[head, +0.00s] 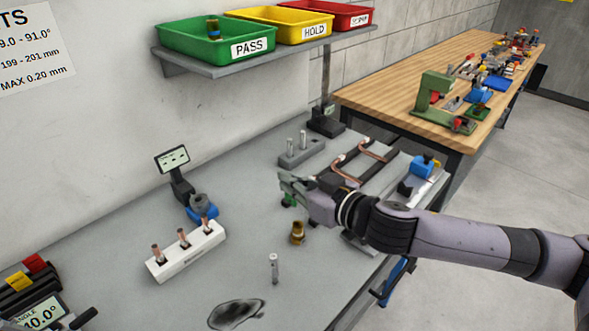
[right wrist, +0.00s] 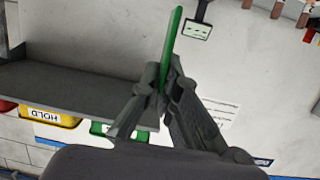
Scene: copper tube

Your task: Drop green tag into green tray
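The green tag (right wrist: 173,42) is a thin green strip between the fingertips of my right gripper (right wrist: 163,92) in the right wrist view. The fingers are shut on it. In the head view my right gripper (head: 287,184) is over the grey bench, and a small green part of the tag (head: 289,200) shows below it. The green tray (head: 185,43), labelled PASS, stands on the wall shelf at upper left, well apart from the gripper. A small dark-and-blue object lies in it. The tray also shows upside down in the right wrist view (right wrist: 140,135). My left gripper is not in view.
A yellow HOLD tray (head: 290,27) and a red tray (head: 335,17) stand beside the green one on the shelf (head: 225,66). A white block (head: 185,252) with copper pieces, a brass fitting (head: 297,234) and a grey two-post block (head: 300,153) stand on the bench.

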